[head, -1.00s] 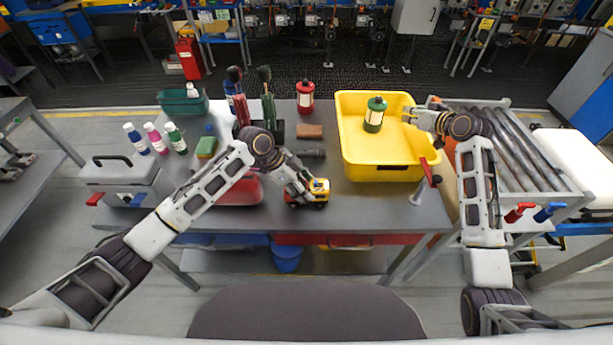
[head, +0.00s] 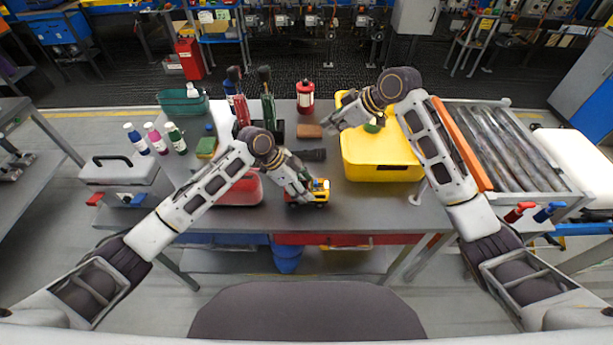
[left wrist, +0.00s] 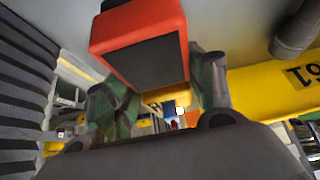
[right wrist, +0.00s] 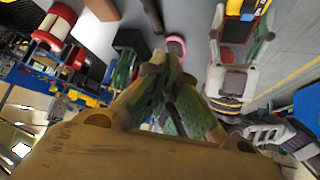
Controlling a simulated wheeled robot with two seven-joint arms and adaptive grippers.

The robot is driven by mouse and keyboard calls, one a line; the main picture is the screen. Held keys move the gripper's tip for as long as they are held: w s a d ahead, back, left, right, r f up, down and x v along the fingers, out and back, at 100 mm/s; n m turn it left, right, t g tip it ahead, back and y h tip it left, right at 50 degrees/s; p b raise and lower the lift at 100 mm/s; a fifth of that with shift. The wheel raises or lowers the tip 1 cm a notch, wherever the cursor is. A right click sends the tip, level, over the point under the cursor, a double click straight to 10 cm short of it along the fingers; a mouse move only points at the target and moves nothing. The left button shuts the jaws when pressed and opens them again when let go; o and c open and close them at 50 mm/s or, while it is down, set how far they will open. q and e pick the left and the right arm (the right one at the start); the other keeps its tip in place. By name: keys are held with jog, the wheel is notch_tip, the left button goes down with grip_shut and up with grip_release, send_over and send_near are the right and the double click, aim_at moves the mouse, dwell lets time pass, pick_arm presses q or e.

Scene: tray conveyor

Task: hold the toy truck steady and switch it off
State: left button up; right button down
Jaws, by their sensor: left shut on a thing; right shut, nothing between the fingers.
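In the left wrist view, a red part of the truck with a dark panel (left wrist: 145,58) sits between the left fingers (left wrist: 155,95). The truck's switch cannot be made out. My right gripper (head: 330,128) is shut and empty, above the table beyond the truck and left of the yellow bin. Its closed fingertips (right wrist: 168,85) show in the right wrist view, apart from the truck.
The yellow bin (head: 382,165) stands right of the truck, partly under my right arm. A green canister (head: 373,127) in it is mostly hidden. Rollers (head: 520,150) lie right.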

aim_at(314, 180)
jog(key=s+a+f+n+g+h, duration=0.2)
jog(key=s+a+n+g+h, duration=0.1)
jog(key=s, duration=0.6)
jog(key=shift+a+f+n+g, duration=0.25)
jog(key=shift+a+n+g, duration=0.3)
jog(key=shift+n, duration=0.55)
jog(key=shift+f, duration=0.1)
jog(key=shift+d+x, duration=0.2)
jog(key=shift+x, duration=4.7)
jog(key=shift+s+f, duration=0.1)
jog(key=shift+d, duration=1.05)
pick_arm(q)
jog(key=shift+a, duration=0.15)
pick_arm(e)
jog(key=shift+d, duration=0.1)
